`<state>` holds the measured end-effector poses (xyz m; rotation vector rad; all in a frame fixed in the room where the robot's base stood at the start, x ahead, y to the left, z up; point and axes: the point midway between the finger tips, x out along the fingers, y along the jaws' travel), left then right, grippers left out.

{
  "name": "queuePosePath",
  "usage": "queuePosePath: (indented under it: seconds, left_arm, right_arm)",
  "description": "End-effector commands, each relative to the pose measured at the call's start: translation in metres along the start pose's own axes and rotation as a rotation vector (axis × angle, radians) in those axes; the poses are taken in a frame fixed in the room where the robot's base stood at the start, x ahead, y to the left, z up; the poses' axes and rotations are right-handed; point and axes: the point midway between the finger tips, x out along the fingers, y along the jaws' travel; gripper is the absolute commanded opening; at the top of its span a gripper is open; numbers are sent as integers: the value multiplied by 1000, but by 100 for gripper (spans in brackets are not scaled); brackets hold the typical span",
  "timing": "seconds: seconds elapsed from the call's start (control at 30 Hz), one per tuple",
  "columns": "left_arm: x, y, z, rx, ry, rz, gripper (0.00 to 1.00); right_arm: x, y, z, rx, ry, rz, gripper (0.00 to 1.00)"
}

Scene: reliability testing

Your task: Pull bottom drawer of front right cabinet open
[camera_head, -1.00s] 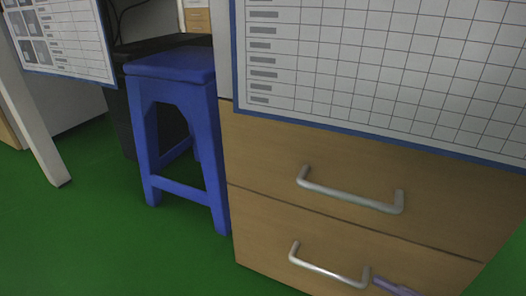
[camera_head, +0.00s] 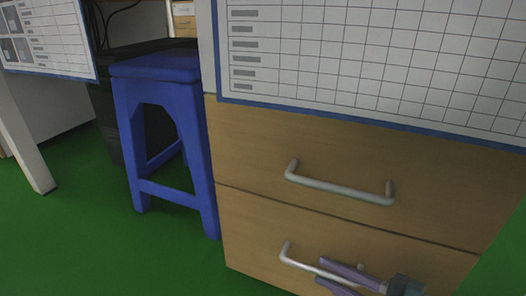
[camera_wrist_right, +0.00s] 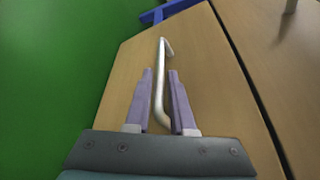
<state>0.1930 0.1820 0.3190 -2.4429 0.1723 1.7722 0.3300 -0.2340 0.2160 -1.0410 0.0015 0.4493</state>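The wooden cabinet shows two drawers in the head view. The upper drawer (camera_head: 255,150) has a metal bar handle (camera_head: 338,191). The bottom drawer (camera_head: 245,225) has a similar handle (camera_head: 312,267), and its front looks flush with the one above. My right gripper (camera_head: 338,277) is at the bottom handle's right part. In the right wrist view, the two purple fingers of this gripper (camera_wrist_right: 160,90) are apart, with the bottom handle (camera_wrist_right: 161,60) running between them. A gap shows beside the bar, so it is not clamped. My left gripper is not in view.
A blue stool (camera_head: 165,130) stands just left of the cabinet. A large chart with a blue border (camera_head: 370,60) hangs above the drawers. A pale desk leg (camera_head: 22,140) stands at far left. Green floor (camera_head: 110,250) is clear in front of the stool.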

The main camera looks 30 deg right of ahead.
Motion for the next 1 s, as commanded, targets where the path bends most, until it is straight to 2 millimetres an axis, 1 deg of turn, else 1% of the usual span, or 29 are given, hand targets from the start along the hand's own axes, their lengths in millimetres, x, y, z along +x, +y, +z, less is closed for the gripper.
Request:
queuePosePath:
  seconds: [0.03,0.17,0.2,1.0]
  left_arm:
    - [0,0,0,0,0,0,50]
    - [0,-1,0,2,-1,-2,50]
    - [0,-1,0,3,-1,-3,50]
    - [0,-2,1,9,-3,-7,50]
  right_arm:
    - [0,0,0,0,0,0,15]
    - [0,0,0,0,0,0,1]
    - [0,0,0,0,0,0,0]
    - [0,0,0,0,0,-1,0]
